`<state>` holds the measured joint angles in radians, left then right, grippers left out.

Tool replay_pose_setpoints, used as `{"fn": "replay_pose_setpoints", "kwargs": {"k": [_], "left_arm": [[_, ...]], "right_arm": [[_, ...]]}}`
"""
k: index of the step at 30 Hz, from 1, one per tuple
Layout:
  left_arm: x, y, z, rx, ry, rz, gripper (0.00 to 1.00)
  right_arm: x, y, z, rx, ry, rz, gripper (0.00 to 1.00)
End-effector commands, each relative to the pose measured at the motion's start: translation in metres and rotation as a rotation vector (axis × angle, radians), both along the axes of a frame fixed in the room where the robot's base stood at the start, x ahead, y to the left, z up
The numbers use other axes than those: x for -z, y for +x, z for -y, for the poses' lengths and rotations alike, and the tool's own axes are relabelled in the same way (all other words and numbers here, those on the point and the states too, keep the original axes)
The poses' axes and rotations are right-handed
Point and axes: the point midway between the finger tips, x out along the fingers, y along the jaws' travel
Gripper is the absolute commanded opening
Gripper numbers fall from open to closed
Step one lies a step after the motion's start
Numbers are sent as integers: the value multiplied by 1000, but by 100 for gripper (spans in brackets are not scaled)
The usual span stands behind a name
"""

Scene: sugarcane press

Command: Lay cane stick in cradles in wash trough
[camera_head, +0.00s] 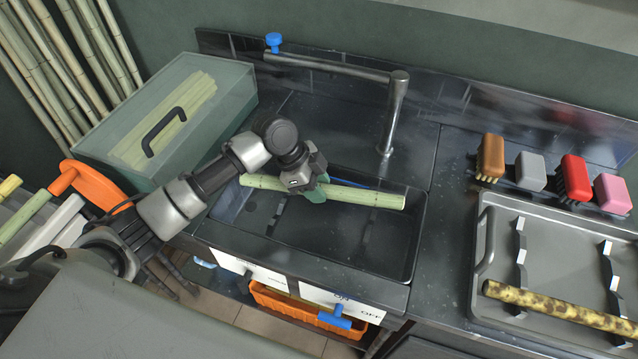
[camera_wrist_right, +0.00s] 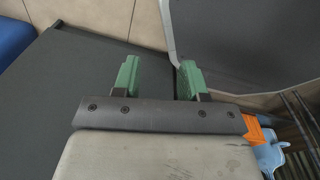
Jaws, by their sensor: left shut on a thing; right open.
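A light green cane stick (camera_head: 365,196) lies level across the dark wash trough (camera_head: 418,250) in the head view. My left gripper (camera_head: 314,190) is shut on the stick left of its middle. The stick is above the trough floor; I cannot tell whether it touches the cradles. My right gripper (camera_wrist_right: 160,80) shows in the right wrist view, open and empty, above the dark surfaces near the floor.
A faucet (camera_head: 396,110) stands behind the trough. Several brushes, one of them red (camera_head: 574,178), stand at the right. A grey tray (camera_head: 545,250) holds a brown-spotted cane (camera_head: 560,308). A lidded box (camera_head: 232,85) with canes stands at the left. An orange basket (camera_head: 290,305) sits below.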

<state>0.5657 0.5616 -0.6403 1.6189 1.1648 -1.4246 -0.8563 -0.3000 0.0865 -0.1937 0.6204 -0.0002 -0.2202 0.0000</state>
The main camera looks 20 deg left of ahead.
Motion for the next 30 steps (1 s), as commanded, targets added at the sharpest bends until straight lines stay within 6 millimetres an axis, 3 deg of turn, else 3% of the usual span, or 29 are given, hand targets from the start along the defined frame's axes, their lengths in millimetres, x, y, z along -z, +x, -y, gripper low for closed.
{"fn": "replay_pose_setpoints", "kwargs": {"k": [6,14,30], "left_arm": [[8,7,2,153,1,3,0],[19,7,2,167,2,4,0],[71,7,2,166,2,4,0]], "right_arm": [[-1,-1,0,-3,0,-1,43],[9,-1,-6,-5,8,-2,43],[60,-1,-10,-4,14,-2,43]]}}
